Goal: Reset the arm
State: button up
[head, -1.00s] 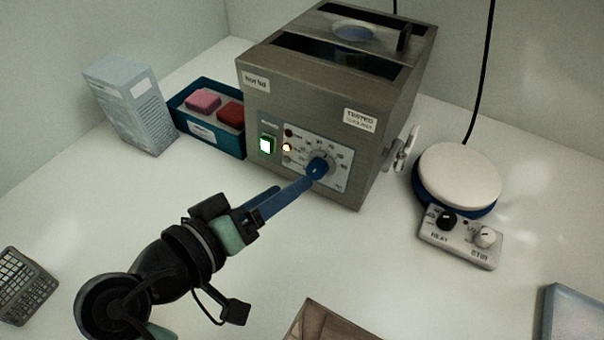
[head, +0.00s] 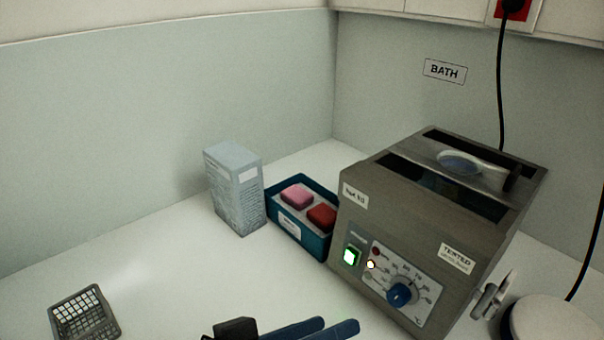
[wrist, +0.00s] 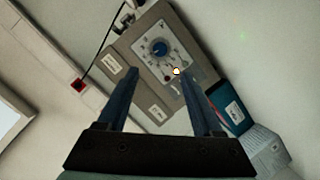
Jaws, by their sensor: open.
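My gripper (head: 335,328) shows only in part at the bottom edge of the head view, in front of the water bath; the rest of my arm is out of that view. In the wrist view my gripper (wrist: 160,85) has its two blue fingers spread apart with nothing between them. The grey water bath (head: 433,225) stands at the right, with a blue dial (head: 400,295) and a lit green switch (head: 351,256) on its front. The bath (wrist: 150,95) and its dial (wrist: 159,48) also show beyond the fingers, apart from them.
A teal box (head: 327,245) with a pink and a red block stands left of the bath, beside a pale carton (head: 235,190). A white-topped hotplate (head: 548,322) is at lower right.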

jog(key=w+a+r+n+t+y+p, duration=0.1)
jog(key=w+r+t+y+p, duration=0.4)
jog(key=r, duration=0.9)
jog(key=w+a+r+n+t+y+p, duration=0.15)
jog(key=w+r+t, duration=0.45)
jog(key=r, duration=0.7)
jog(key=s+r+t+y+p, duration=0.2)
jog(key=s+r+t+y, duration=0.1)
jog(key=r, duration=0.8)
jog(key=s+r+t+y+p, duration=0.2)
jog(key=s+r+t, duration=0.4)
jog(key=r, duration=0.5)
jog(key=shift+s+a+r+y, duration=0.4)
jog(key=shift+s+y, duration=0.25)
jog(key=shift+s, duration=0.15)
